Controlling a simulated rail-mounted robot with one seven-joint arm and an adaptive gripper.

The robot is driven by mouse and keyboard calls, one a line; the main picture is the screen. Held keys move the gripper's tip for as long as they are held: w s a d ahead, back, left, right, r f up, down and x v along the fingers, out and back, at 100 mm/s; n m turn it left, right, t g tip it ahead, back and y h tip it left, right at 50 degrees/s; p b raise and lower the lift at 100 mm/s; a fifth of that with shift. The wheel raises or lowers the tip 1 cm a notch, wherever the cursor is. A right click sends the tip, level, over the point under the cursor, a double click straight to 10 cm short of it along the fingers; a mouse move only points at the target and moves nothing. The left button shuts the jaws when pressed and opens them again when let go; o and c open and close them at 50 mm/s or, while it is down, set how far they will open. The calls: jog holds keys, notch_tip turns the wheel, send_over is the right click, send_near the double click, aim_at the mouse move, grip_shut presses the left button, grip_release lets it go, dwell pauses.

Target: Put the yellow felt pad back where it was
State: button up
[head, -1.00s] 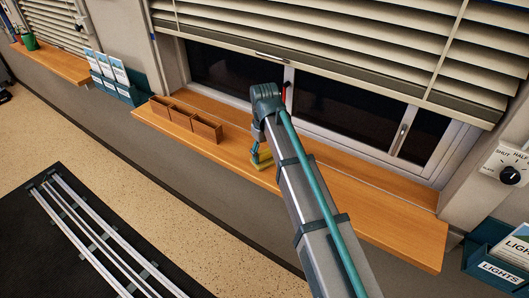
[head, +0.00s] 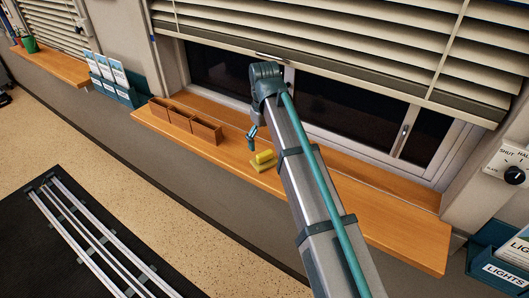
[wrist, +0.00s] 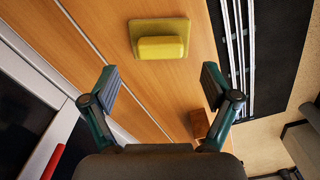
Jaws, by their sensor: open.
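The yellow felt pad (head: 263,161) lies on the wooden window sill (head: 350,210), to the right of the wooden box in the head view. It has a flat base with a raised yellow block as its grip. In the wrist view the pad (wrist: 158,24) lies beyond my fingertips, near the top of the picture. My gripper (wrist: 160,78) is open, with nothing between its fingers. In the head view my gripper (head: 252,138) is above the sill, just left of the pad and apart from it. My arm hides part of the sill to the right.
A brown wooden box with three compartments (head: 185,121) stands on the sill to the left. The window with lowered blinds (head: 340,40) is behind the sill. A dial (head: 514,175) and a teal leaflet holder (head: 497,258) are on the right. The sill's right part looks clear.

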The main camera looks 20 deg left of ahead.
aim_at(264, 152)
notch_tip(264, 152, up, 6)
jog(key=shift+b, duration=0.55)
